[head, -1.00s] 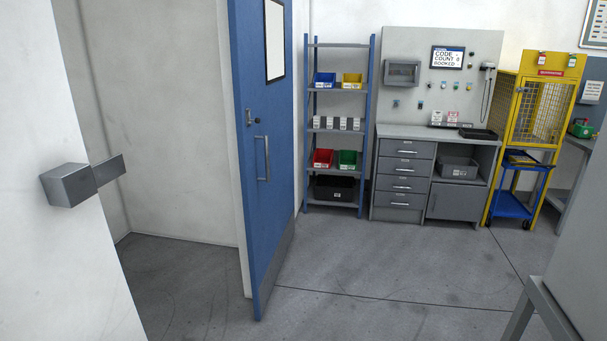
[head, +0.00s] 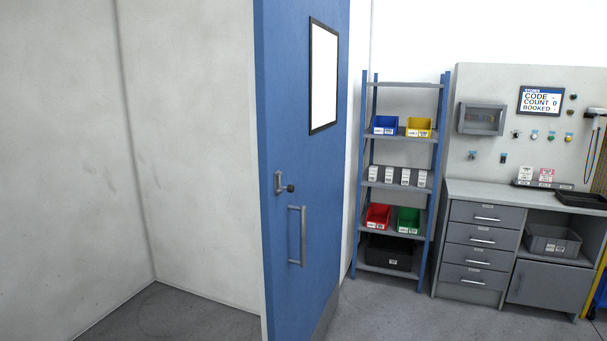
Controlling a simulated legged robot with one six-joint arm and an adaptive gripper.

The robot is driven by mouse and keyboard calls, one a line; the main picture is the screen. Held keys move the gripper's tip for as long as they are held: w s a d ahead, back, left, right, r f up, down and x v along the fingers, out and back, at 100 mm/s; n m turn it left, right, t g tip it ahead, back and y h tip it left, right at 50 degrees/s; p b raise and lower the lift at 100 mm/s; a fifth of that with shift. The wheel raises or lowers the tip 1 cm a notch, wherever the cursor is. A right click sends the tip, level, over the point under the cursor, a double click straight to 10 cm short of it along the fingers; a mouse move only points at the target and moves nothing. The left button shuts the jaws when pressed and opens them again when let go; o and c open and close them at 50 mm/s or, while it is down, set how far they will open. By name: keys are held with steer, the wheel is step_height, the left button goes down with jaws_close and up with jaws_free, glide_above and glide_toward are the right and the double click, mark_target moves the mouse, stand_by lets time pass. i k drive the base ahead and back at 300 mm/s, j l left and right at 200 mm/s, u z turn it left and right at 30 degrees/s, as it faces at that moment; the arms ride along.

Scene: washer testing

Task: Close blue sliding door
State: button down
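The blue door (head: 312,190) stands in the middle of the head view, seen at an angle, with a room or recess of pale walls to its left. It has a framed window (head: 324,75), a vertical pull handle (head: 297,235) and a latch with a dark knob (head: 284,184) above the handle. The doorway on the left looks uncovered. The door's lower edge is cut off by the picture. My gripper is not in view.
A blue-framed shelf (head: 404,84) with coloured bins stands right of the door. A grey workbench (head: 475,192) with drawers and a back panel is further right. Grey floor (head: 400,315) shows free in front of the shelf.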

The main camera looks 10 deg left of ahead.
mark_target(302, 47)
steer(key=i, duration=1.45)
steer(key=i+l+u, duration=0.1)
steer(key=i, duration=1.3)
